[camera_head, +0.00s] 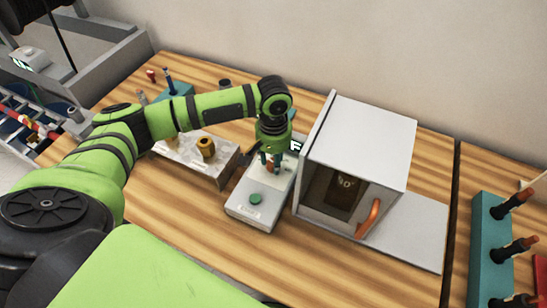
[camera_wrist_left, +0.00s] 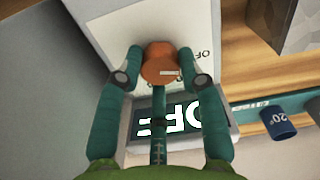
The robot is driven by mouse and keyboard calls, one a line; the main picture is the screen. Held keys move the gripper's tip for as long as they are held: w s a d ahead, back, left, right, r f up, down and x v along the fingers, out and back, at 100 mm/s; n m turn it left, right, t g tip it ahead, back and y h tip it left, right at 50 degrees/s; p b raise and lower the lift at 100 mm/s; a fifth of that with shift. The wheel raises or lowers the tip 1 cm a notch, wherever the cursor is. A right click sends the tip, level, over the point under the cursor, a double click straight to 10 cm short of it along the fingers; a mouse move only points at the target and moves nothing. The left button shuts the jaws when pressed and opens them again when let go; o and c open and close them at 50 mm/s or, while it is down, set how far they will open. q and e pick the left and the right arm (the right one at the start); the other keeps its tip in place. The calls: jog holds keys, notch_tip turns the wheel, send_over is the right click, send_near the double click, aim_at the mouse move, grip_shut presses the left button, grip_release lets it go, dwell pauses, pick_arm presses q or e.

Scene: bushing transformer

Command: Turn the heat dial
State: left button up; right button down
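The heat dial is an orange-brown round knob (camera_wrist_left: 159,62) on the white top panel of a control box (camera_head: 240,208). In the wrist view my left gripper (camera_wrist_left: 160,58) has one fingertip on each side of the dial, and both appear to touch it. In the head view the left gripper (camera_head: 271,164) points down at the box's far part and mostly hides the dial. A dark display (camera_wrist_left: 185,122) beside the dial shows white letters that read OFF, partly covered by the gripper. My right gripper is not in view.
A green button (camera_head: 255,199) is on the box's near end. A grey-white oven-like cabinet (camera_head: 362,140) with an orange handle (camera_head: 369,218) stands close on the right. A metal block (camera_head: 222,166) with brass-coloured parts is on the left. Bare table lies in front.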

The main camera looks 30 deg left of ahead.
pick_arm(q)
jog(key=shift+r+m+p, duration=0.2)
jog(key=shift+m+p, duration=0.5)
jog(key=shift+p, duration=0.4)
jog(key=shift+m+p, duration=0.8)
jog(key=shift+f+m+p, duration=0.1)
jog(key=shift+m+p, duration=0.3)
jog(key=shift+m, duration=0.4)
jog(key=shift+f+m, duration=0.1)
jog(key=shift+m, duration=2.5)
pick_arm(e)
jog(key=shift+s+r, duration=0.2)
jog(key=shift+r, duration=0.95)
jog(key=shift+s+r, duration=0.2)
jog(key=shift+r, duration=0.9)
pick_arm(q)
jog(key=o, duration=1.2)
jog(key=shift+w, duration=0.1)
jog(key=shift+c, duration=0.2)
